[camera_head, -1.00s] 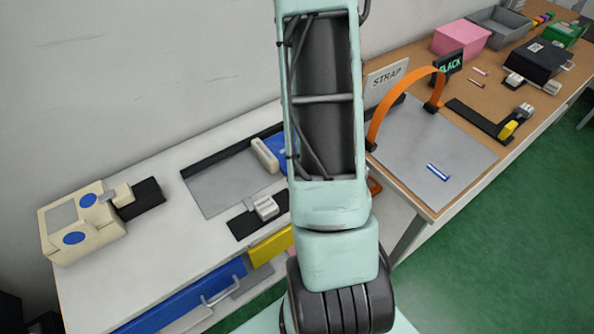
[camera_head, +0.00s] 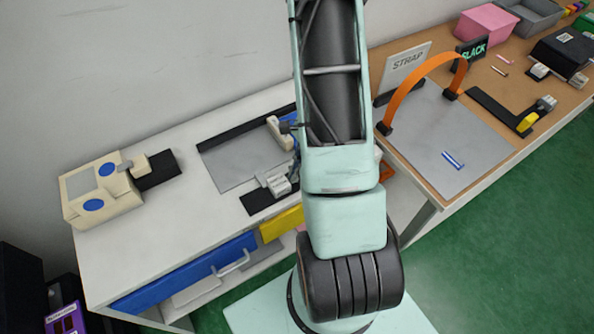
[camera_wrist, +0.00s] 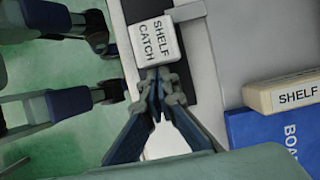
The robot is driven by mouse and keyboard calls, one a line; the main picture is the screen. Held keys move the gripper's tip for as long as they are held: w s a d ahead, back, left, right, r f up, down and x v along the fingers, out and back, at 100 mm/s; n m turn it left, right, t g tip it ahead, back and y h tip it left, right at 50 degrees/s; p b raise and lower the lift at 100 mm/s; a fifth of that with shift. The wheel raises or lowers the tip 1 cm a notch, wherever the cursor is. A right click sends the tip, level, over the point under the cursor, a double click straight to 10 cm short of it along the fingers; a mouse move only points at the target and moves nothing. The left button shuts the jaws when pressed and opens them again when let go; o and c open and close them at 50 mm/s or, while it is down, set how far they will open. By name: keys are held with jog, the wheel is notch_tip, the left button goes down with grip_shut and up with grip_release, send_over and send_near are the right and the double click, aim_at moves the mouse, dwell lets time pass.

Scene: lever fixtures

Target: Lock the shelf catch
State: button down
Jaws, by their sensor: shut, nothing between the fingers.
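The shelf catch is a white block lettered "SHELF CATCH" (camera_wrist: 155,42) on a dark base strip. In the head view the catch (camera_head: 280,185) sits near the front edge of the white counter, with a grey piece at its left. My gripper (camera_wrist: 157,82) is shut and empty. Its fingertips are at the lettered block's near edge in the wrist view; whether they touch it I cannot tell. In the head view my arm hides most of the gripper. A cream block lettered "SHELF" (camera_wrist: 288,96) lies to the right in the wrist view.
A blue panel (camera_wrist: 265,140) lies below the cream block. A cream box with blue discs (camera_head: 100,195) stands at the counter's left. Blue (camera_head: 190,275) and yellow (camera_head: 281,223) fronts are below. A brown table (camera_head: 428,199) with an orange strap arch (camera_head: 420,82) is at right.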

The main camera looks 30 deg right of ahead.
aim_at(276, 185)
jog(key=shift+a+b, duration=0.7)
jog(key=shift+a, duration=2.15)
